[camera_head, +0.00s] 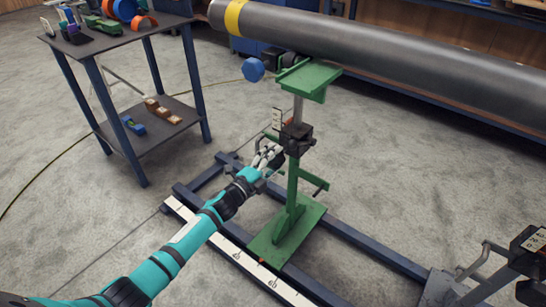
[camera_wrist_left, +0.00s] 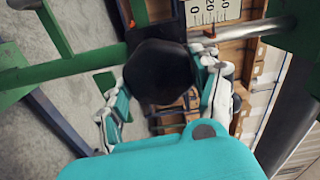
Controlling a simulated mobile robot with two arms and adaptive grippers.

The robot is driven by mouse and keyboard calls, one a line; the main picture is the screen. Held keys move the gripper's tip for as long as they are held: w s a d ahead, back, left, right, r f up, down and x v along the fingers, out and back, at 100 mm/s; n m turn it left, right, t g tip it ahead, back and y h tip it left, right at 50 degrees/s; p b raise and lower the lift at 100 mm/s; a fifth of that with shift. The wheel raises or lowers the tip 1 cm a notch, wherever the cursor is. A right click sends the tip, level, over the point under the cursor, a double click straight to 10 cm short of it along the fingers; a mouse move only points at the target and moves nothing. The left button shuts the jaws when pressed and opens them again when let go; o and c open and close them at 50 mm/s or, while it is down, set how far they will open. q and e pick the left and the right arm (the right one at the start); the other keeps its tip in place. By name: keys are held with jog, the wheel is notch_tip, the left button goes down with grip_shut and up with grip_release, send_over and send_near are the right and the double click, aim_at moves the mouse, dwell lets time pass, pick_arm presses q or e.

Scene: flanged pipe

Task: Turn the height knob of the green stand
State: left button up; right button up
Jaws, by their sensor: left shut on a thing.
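The green stand (camera_head: 294,190) stands upright on a green foot plate, with a green top under the grey pipe (camera_head: 380,58). A black clamp block sits on its post. The black height knob (camera_wrist_left: 160,72) shows in the left wrist view, centred between the fingers. My left gripper (camera_head: 268,156) is at the left side of the clamp block, and its fingers in the left wrist view (camera_wrist_left: 165,100) are on both sides of the knob, shut on it. In the head view the knob is mostly hidden by the fingers. My right gripper is not in view.
A blue knob (camera_head: 253,69) sticks out left of the stand's top. A dark side table (camera_head: 118,40) with tools stands at the upper left. Blue floor rails (camera_head: 350,237) and a white scale strip (camera_head: 240,258) run beneath the stand. Another grey stand is at the lower right.

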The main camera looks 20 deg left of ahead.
pick_arm(q)
jog(key=shift+f+n+p, duration=0.15)
jog(key=shift+n+p, duration=0.55)
jog(key=shift+n, duration=0.9)
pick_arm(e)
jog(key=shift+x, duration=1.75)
pick_arm(q)
jog(key=o, duration=1.2)
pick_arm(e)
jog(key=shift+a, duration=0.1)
pick_arm(q)
jog(key=v, duration=1.2)
jog(key=shift+a, duration=0.1)
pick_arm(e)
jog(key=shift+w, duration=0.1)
